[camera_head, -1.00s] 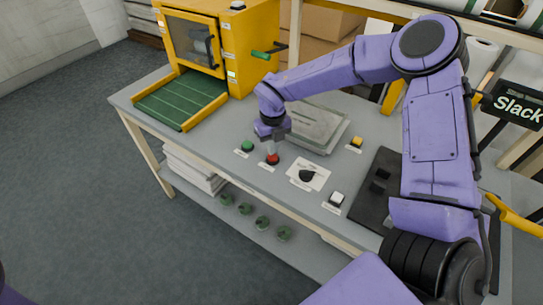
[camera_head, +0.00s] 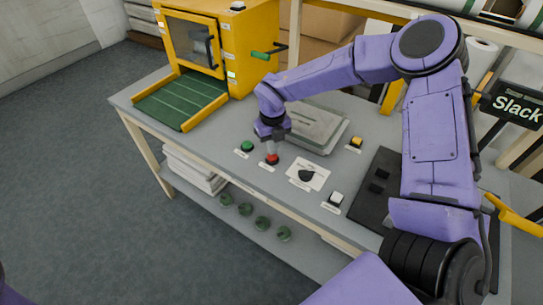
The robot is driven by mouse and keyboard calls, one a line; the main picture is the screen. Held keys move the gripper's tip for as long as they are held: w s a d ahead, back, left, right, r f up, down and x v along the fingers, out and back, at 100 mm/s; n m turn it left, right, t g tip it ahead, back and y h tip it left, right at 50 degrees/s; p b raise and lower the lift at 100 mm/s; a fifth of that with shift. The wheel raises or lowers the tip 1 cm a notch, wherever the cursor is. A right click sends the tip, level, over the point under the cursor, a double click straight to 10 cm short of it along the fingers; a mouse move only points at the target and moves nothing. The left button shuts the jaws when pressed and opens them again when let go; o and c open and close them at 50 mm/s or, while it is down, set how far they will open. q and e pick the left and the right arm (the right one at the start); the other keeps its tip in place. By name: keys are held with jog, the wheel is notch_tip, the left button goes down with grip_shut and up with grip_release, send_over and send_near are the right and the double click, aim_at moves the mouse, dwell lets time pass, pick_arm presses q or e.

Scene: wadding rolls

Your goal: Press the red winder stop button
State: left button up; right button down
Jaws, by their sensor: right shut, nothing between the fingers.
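The red button (camera_head: 272,160) sits on the grey workbench near its front edge, with a small white label in front of it. My right gripper (camera_head: 272,151) is shut and empty, pointing down directly over the red button. Its fingertips appear to be at the button's top; I cannot tell for sure whether they touch or press it. A green button (camera_head: 247,146) stands just left of the red one. My left gripper is not in view.
A black knob (camera_head: 306,176) on a white plate, a white button (camera_head: 336,198) and a yellow button (camera_head: 356,142) stand to the right. A grey tray (camera_head: 318,124) lies behind. A yellow machine (camera_head: 240,50) with a green conveyor (camera_head: 180,99) stands at the back left.

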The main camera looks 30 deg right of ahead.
dwell(0.4)
jog(key=shift+f+b, duration=0.75)
jog(key=shift+f, duration=0.4)
jog(key=shift+r+p, duration=0.95)
jog(key=shift+r, duration=0.2)
notch_tip(320, 180, up, 6)
jog(key=p, duration=0.5)
